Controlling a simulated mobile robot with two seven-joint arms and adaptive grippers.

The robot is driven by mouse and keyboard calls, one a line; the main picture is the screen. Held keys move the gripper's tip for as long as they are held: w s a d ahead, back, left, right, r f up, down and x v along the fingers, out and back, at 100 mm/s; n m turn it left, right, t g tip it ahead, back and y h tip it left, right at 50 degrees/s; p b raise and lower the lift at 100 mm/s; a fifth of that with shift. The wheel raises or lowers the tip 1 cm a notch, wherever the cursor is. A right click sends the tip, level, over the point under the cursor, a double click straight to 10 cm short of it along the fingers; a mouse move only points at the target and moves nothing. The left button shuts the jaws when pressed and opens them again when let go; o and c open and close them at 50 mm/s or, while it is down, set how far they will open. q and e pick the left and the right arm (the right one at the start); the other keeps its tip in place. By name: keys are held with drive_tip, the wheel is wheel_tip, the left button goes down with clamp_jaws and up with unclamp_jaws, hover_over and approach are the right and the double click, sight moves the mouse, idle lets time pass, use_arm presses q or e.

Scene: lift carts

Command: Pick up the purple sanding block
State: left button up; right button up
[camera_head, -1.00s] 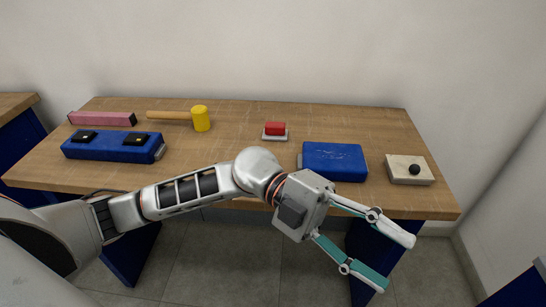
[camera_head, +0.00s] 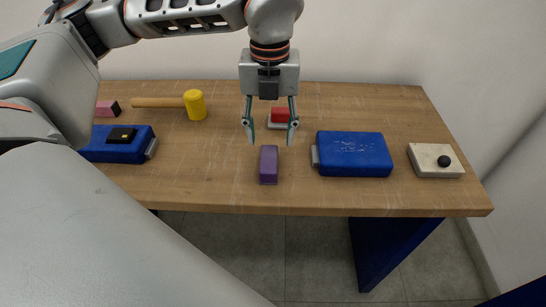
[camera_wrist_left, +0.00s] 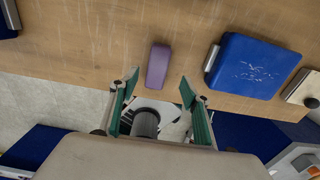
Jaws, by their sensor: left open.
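The purple sanding block (camera_head: 269,165) lies on the wooden table near its front edge, left of a blue case. It also shows in the left wrist view (camera_wrist_left: 158,67), ahead of the fingers and apart from them. My left gripper (camera_head: 270,138) is open and empty, with its fingers pointing down. In the head view its fingertips appear just above the block's far end, one to each side. In the left wrist view the open fingers (camera_wrist_left: 163,88) show with the block beyond the gap. My right gripper is not in view.
A blue case (camera_head: 354,154) stands close right of the block. A red block on a pale base (camera_head: 280,116) is behind the gripper. A yellow mallet (camera_head: 195,105), another blue case (camera_head: 118,150) and a pale box with a black knob (camera_head: 436,161) are farther off.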

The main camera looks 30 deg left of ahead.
sight(269, 158)
use_arm(q)
drive_tip(key=f, duration=0.4)
drive_tip(key=s+f, duration=0.1)
drive_tip(key=f, duration=0.2)
drive_tip(key=shift+w+f, duration=0.15)
drive_tip(key=shift+f, duration=0.15)
drive_tip(key=c, duration=1.2)
